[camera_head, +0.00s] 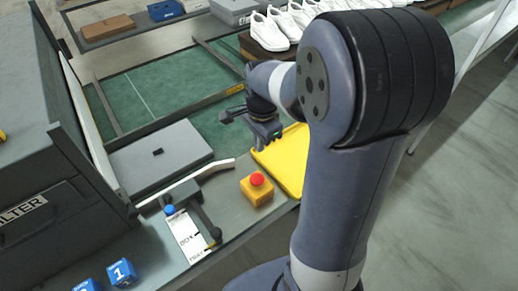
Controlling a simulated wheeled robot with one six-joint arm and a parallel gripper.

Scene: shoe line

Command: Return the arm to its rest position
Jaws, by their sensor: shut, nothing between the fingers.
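My arm rises through the right half of the head view, its upper part bent over to the left. My gripper (266,136) hangs from the arm's end above the line, between the green surface and a yellow tray (291,166). It is small and partly dark, and it looks shut with nothing held. The arm hides part of the yellow tray and whatever lies behind it.
A yellow box with a red button (257,189) stands on the bench edge, left of my arm. White shoes (270,30) stand behind. Floor is free at right.

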